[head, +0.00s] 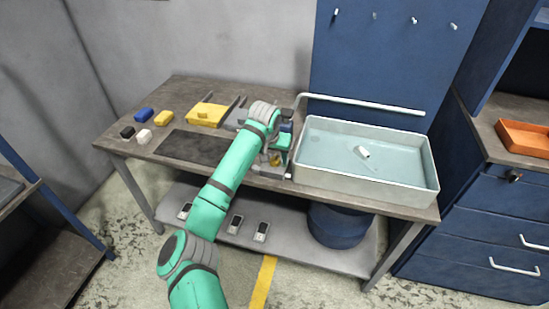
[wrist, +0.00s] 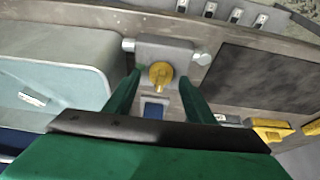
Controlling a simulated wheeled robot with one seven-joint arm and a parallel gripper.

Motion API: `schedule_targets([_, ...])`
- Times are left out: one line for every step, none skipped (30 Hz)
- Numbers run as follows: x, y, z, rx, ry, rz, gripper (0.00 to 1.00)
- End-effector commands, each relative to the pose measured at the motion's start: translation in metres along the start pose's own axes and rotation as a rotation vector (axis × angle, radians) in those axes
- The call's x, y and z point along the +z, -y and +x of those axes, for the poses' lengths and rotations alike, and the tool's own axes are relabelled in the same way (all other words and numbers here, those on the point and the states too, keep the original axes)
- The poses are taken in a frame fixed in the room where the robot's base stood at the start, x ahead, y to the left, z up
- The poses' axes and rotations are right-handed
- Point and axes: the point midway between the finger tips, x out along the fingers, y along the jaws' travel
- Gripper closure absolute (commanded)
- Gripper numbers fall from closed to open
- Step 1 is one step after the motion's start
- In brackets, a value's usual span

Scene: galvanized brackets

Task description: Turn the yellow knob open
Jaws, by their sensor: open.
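The yellow knob (wrist: 161,75) sits on the face of a grey valve block (wrist: 165,50) with a round pale stub on each side, in the wrist view. My gripper (wrist: 162,82) is open, with one green finger on each side of the knob and visible gaps between fingers and knob. I cannot tell whether the fingertips reach as deep as the knob. In the head view my gripper (head: 277,153) is at the bench beside the basin, and my arm hides most of the valve.
A pale basin (head: 365,186) of water with a small white item (head: 362,152) stands to the right. A dark mat (head: 190,147), a yellow tray (head: 207,114) and small blocks lie to the left. A white pipe (head: 365,103) runs behind the basin.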

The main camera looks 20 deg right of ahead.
Motion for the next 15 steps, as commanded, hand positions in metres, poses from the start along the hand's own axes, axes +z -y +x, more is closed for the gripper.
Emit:
schedule_targets([0.000,0.001,0.005,0.000,0.001,-0.001,0.50])
schedule_targets([0.000,0.001,0.008,0.000,0.001,-0.001,0.50])
schedule_targets([0.000,0.001,0.010,0.000,0.001,0.000,0.50])
schedule_targets([0.000,0.000,0.012,0.000,0.001,0.000,0.50])
schedule_targets([0.000,0.000,0.013,0.000,0.001,0.000,0.50])
schedule_targets([0.000,0.000,0.014,0.000,0.000,0.000,0.50])
schedule_targets([0.000,0.000,0.015,0.000,0.000,0.000,0.50])
schedule_targets([0.000,0.000,0.015,0.000,0.000,0.000,0.50])
schedule_targets([0.000,0.000,0.016,0.000,0.000,0.000,0.50])
schedule_targets([0.000,0.000,0.016,0.000,-0.001,0.000,0.50])
schedule_targets([0.000,0.000,0.016,0.000,-0.001,0.000,0.50])
schedule_targets([0.000,0.000,0.016,0.000,-0.001,0.000,0.50])
schedule_targets([0.000,0.000,0.016,0.000,0.000,-0.001,0.50])
schedule_targets([0.000,0.000,0.015,0.000,0.000,0.000,0.50])
schedule_targets([0.000,0.000,0.015,0.000,0.000,-0.001,0.55])
